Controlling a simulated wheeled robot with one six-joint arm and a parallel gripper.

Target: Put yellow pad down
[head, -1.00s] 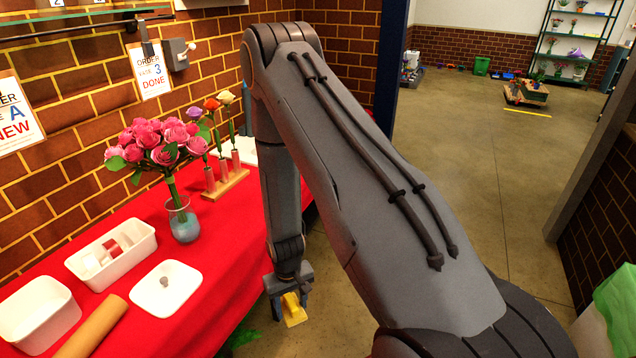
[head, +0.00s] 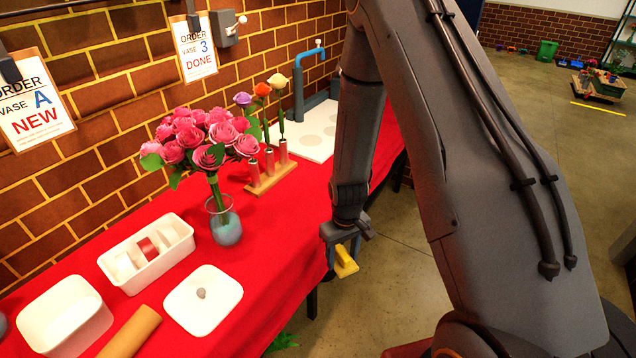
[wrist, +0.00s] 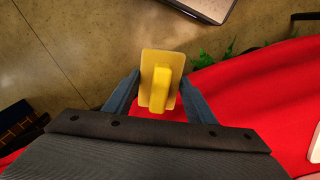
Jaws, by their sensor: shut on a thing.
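The yellow pad (head: 345,262) is a small flat yellow block with a raised bar on it. It also shows in the wrist view (wrist: 174,62). My gripper (head: 340,245) is shut on the pad, with one finger on each side of it in the wrist view (wrist: 157,100). In the head view the pad hangs at the front edge of the red-covered table (head: 262,300), and the floor shows around it. In the wrist view the pad overlaps both floor and red cloth. I cannot tell its height above the table.
On the table are a glass vase (head: 224,222) of pink roses, a wooden stand (head: 270,178) with single flowers, a divided white box (head: 150,253), a white lid (head: 204,300), a white tub (head: 65,318) and a brown roll (head: 130,333). The cloth right of the vase is clear.

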